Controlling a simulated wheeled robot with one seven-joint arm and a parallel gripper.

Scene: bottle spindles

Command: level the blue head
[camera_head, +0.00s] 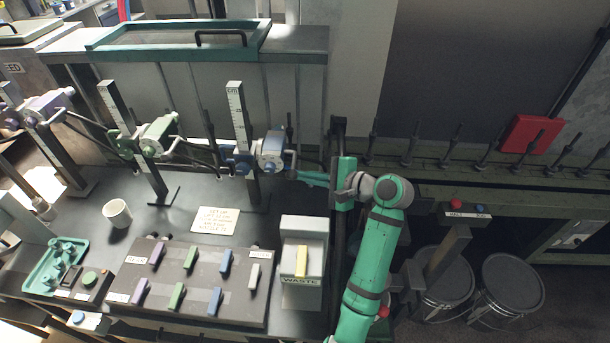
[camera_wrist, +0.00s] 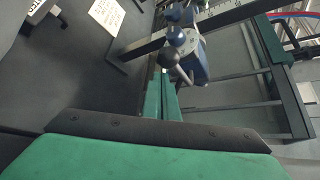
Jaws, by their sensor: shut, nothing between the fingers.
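The blue head (camera_head: 271,152) is clamped on an upright post with a scale (camera_head: 238,115). It has a grey-blue body, a handle and dark blue knobs. It also shows in the wrist view (camera_wrist: 196,60), with a dark ball knob (camera_wrist: 169,57) and a light lever pointing toward me. My gripper (camera_head: 292,174) is green, with its slim fingers shut and empty. The fingertips are just to the right of and below the blue head. In the wrist view the fingertips (camera_wrist: 164,76) appear close below the knob; I cannot tell whether they touch.
A green head (camera_head: 160,135) and a purple head (camera_head: 48,105) stand on posts to the left. A paper card (camera_head: 215,220), a white cup (camera_head: 117,213), a board of coloured blocks (camera_head: 190,285) and a waste box (camera_head: 302,262) are on the bench. A spindle rail runs right.

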